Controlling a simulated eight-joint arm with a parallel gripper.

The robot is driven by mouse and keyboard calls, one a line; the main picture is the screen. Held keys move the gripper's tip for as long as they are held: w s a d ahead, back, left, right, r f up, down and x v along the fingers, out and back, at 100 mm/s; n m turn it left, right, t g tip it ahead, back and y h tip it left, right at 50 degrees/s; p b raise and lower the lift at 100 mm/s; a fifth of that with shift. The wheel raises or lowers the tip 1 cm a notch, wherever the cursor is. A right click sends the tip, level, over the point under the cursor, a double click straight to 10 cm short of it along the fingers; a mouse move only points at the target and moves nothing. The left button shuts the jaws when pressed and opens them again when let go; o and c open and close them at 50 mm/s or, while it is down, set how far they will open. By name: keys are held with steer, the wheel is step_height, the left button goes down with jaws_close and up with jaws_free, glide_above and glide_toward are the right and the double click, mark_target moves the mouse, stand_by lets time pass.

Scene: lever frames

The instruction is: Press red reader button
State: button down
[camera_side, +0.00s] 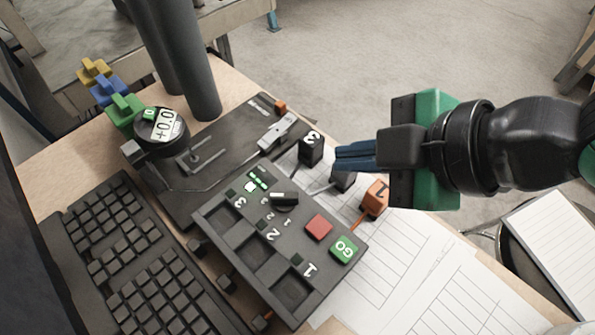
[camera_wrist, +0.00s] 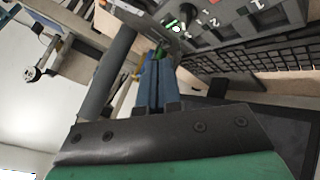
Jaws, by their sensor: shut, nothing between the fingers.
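The red button (camera_side: 319,228) is a square cap on a dark control panel (camera_side: 332,278), beside the green GO button (camera_side: 344,250). My gripper (camera_side: 340,157) comes in from the right with its blue fingers together and empty. In the side view the fingertips are above the red button in the picture and apart from it, over the area of the numbered blocks. In the wrist view the closed blue fingers (camera_wrist: 155,85) point toward the top, with part of the panel (camera_wrist: 205,35) beyond them. I cannot make out the red button there.
A black block marked 3 (camera_side: 311,150), another dark block (camera_side: 343,181) partly behind my fingers, and an orange block marked 1 (camera_side: 376,197) stand near the panel. A keyboard (camera_side: 140,262) lies left; paper sheets (camera_side: 425,275) lie right.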

mark_target(326, 229)
steer(key=shift+s+a+n+y, duration=0.3)
steer(key=shift+s+a+n, duration=0.45)
steer(key=shift+a, duration=0.15)
steer(key=shift+f, duration=0.15)
steer(key=shift+f, duration=4.3)
steer(key=shift+f, duration=0.15)
steer(key=shift+f, duration=0.25)
steer(key=shift+r, duration=0.15)
steer(key=shift+r, duration=0.3)
